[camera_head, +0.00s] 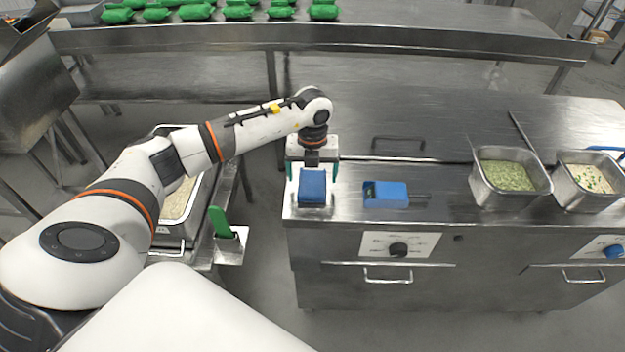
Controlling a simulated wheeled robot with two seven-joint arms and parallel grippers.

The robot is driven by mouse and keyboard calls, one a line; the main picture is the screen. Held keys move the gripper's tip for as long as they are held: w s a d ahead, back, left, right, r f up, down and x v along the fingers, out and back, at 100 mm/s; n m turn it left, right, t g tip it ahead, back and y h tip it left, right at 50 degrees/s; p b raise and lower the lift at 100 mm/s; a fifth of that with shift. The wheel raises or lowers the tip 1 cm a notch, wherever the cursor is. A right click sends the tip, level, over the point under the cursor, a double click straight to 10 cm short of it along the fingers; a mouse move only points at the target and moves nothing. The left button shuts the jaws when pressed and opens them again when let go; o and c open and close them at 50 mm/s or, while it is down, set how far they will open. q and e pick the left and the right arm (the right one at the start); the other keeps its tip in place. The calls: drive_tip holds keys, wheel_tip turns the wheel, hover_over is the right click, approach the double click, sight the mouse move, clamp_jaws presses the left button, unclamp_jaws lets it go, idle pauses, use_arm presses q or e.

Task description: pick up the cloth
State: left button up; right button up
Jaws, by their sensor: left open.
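A blue folded cloth (312,188) lies at the left front corner of the steel counter. My left gripper (313,172) is over the cloth, pointing down, with its green-tipped fingers spread wide. One finger is on the left side of the cloth and the other is on the right. The far part of the cloth is hidden by the gripper; I cannot tell whether the fingers touch it. My right gripper is not in view.
A blue box-like item (388,196) sits just right of the cloth. Pans of green food (507,198) and pale food (588,205) stand at the right. A green-handled tool (221,224) stands left of the counter. Green packets (238,12) lie on the back table.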

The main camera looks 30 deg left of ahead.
sight(313, 181)
use_arm(q)
drive_tip(key=shift+f, duration=1.05)
drive_tip(key=c, duration=1.1)
drive_tip(key=shift+o, duration=0.2)
wheel_tip(313, 181, up, 10)
drive_tip(key=b, duration=0.2)
